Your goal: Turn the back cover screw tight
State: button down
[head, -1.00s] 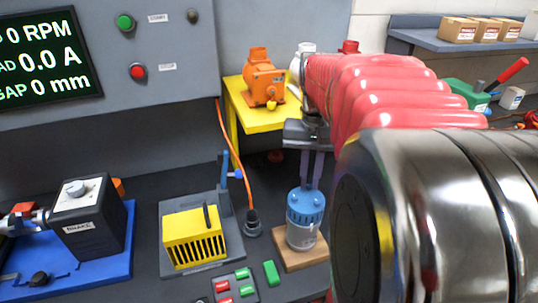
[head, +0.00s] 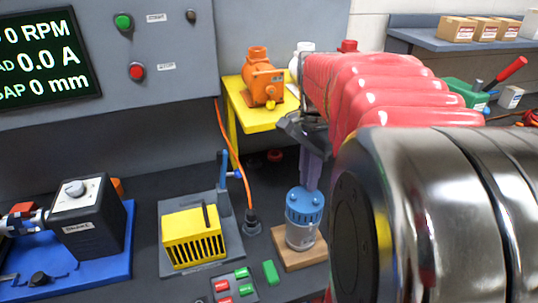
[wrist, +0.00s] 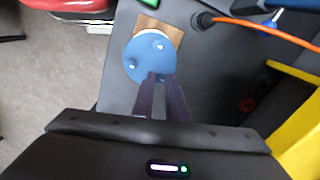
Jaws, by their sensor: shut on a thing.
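A motor (head: 302,235) with a grey body stands upright on a wooden block on the bench. Its blue back cover (head: 304,203) is on top; the cover also shows in the wrist view (wrist: 145,60), with small screw heads on it. My gripper (head: 309,186) points down at the cover from above. In the wrist view my gripper (wrist: 156,80) has its fingertips close together at the cover's near edge, shut on a screw there. The screw is hidden between the fingertips.
A wooden block (head: 287,254) carries the motor. A yellow slotted box (head: 194,237) on a grey fixture stands left, with an orange cable (head: 229,140) between. A green block (head: 271,272) and button pad (head: 233,285) lie in front. A yellow stand (head: 262,116) with an orange motor is behind.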

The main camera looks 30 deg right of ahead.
jog(key=shift+w+r+m, duration=0.15)
jog(key=shift+m, duration=0.45)
jog(key=c, duration=1.7)
grip_release()
jog(key=shift+c, duration=0.2)
notch_tip(320, 180, up, 14)
jog(key=shift+f, duration=0.25)
